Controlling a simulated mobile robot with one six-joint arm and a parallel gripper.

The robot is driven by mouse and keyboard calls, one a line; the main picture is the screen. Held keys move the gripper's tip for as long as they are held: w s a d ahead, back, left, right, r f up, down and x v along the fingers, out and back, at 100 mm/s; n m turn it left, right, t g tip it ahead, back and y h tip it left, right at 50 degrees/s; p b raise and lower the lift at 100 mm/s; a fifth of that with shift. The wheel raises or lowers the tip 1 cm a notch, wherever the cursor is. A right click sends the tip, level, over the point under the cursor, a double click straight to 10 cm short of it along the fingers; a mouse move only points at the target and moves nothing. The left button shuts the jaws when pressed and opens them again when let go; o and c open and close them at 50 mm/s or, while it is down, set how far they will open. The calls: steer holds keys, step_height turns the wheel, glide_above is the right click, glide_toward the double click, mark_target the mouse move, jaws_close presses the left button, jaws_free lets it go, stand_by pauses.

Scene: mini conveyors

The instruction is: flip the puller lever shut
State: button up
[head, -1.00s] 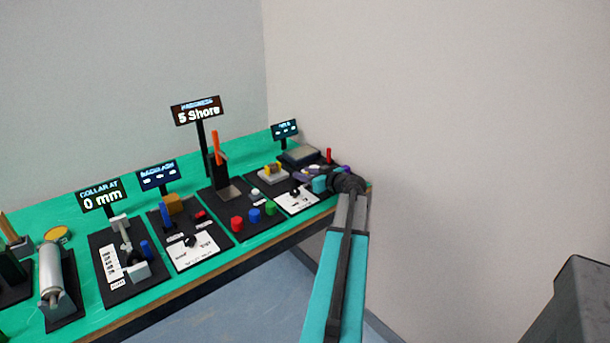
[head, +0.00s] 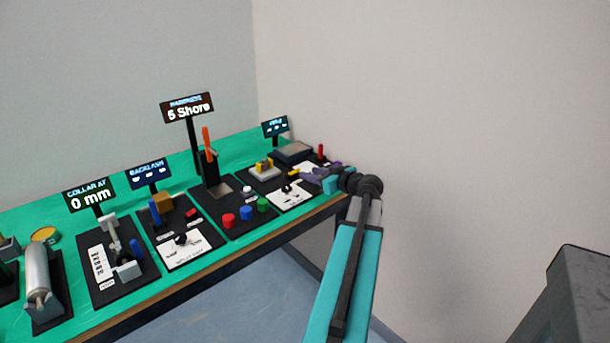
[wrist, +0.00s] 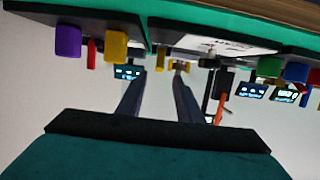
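No readable label says puller, so I cannot tell for sure which lever it is. Upright candidates in the head view are a small red handle (head: 321,151) on the far-right station and an orange lever (head: 208,142) on the 5 Shore station. The orange one also shows in the wrist view (wrist: 221,108), where the picture is upside down. My gripper (wrist: 159,76) has two grey-blue fingers spread apart with nothing held. In the head view my gripper (head: 313,173) is over the right end of the bench, and its fingers are hard to make out there.
The green bench (head: 238,151) carries several black station boards. The collar station's sign (head: 89,195) reads 0 mm. Red (head: 229,220), blue and green cylinders stand at the front edge. A wall is close behind and right of the arm. A grey block (head: 583,300) stands at lower right.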

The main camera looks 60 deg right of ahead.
steer(key=v, duration=0.4)
steer(key=shift+s+a+r+b, duration=0.1)
steer(key=shift+s+a+b, duration=0.05)
steer(key=shift+s+b, duration=0.2)
steer(key=shift+s, duration=0.1)
